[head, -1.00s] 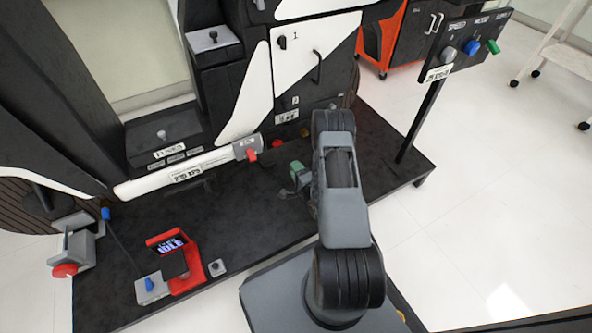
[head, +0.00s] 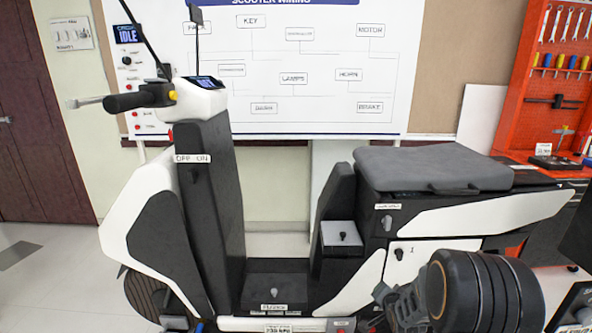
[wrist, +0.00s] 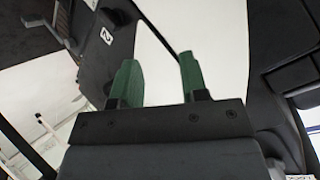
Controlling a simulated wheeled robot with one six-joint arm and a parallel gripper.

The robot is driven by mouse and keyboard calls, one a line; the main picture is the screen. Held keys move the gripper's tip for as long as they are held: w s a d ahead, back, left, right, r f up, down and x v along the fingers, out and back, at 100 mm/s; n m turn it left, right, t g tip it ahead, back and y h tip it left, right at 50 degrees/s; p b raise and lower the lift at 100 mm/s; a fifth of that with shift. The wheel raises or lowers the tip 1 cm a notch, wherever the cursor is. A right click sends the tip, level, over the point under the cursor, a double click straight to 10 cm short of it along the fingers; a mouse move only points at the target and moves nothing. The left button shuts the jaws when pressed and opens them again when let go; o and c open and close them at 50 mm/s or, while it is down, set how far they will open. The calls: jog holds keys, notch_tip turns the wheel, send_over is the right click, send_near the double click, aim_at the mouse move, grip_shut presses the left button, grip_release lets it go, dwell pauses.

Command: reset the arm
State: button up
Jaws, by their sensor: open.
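My gripper (wrist: 158,82) shows in the wrist view with two green fingers standing apart and nothing between them. Beyond the fingers is a white panel with dark edges, and a dark panel with a small label marked 2 stands to the left. In the head view my arm is at the lower right, in front of the scooter (head: 190,190); the gripper's fingers cannot be made out there. The scooter's white side panel (head: 480,215) and seat (head: 430,168) are above and behind my arm.
A wiring board (head: 310,75) stands behind the scooter. A red tool rack (head: 560,70) with wrenches and screwdrivers is at the far right. A small box with a black knob (head: 342,238) sits in front of the seat. Open floor (head: 60,285) shows at the left.

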jog(key=s+a+r+n+g+p, duration=0.25)
jog(key=s+r+p, duration=0.35)
jog(key=r, duration=0.6)
jog(key=s+a+r+n+g+p, duration=0.25)
jog(key=s+a+r+p, duration=0.2)
jog(key=r, duration=0.85)
jog(key=s+a+r+n+g+y+p, duration=0.1)
jog(key=s+a+r+n+g+p, duration=0.1)
jog(key=s+r+p, duration=0.5)
jog(key=s+a+r+n, duration=0.1)
jog(key=s+r+n, duration=0.1)
jog(key=s, duration=0.4)
jog(key=shift+s+a+r+g, duration=0.3)
jog(key=shift+r+g, duration=0.1)
jog(key=shift+r, duration=0.15)
jog(key=shift+o, duration=0.2)
